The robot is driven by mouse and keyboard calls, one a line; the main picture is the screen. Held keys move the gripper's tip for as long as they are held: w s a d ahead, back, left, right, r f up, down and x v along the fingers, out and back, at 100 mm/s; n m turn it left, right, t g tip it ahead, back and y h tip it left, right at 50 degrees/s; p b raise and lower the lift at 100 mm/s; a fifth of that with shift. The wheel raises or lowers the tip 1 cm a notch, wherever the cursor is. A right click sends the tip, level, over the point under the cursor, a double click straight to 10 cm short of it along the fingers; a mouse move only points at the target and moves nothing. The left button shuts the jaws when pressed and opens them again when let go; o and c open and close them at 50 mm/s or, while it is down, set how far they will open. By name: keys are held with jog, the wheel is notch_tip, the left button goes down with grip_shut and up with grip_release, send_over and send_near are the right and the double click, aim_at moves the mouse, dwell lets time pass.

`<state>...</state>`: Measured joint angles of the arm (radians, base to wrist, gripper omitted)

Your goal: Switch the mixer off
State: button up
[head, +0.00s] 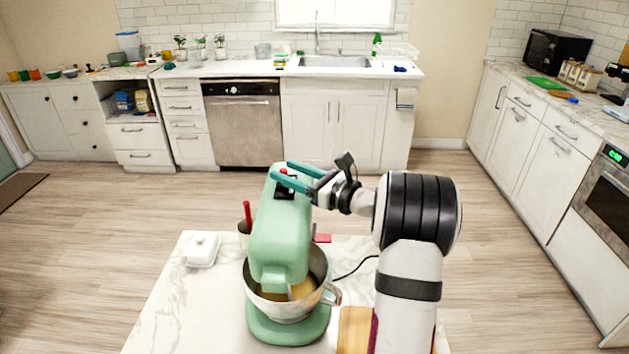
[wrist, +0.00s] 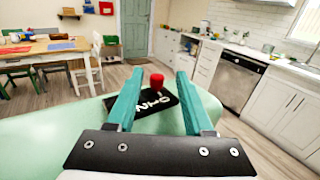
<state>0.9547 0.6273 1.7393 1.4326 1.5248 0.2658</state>
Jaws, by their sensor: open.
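The green stand mixer (head: 262,235) stands on the marble-topped counter, with its metal bowl (head: 262,301) below the head and something yellowish in it. A black plate with white markings (wrist: 150,104) lies on top of the mixer head. A red knob (wrist: 157,80) stands up at this plate; it also shows in the head view (head: 284,171). My gripper (wrist: 160,74) is open, its teal fingers over the mixer top. In the wrist view the knob appears between the fingers, nearer the tips, with gaps on both sides. I cannot tell how high the fingers are above the plate.
A white butter dish (head: 203,249) sits left of the mixer. A red-handled item (head: 247,212) stands behind its left side. A wooden board (head: 354,330) lies at the right, and a black cord (head: 355,266) runs across the counter.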

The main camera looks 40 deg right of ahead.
jog(key=s+d, duration=0.2)
jog(key=s, duration=1.1)
jog(key=shift+s+d, duration=0.35)
jog(key=shift+a, duration=0.1)
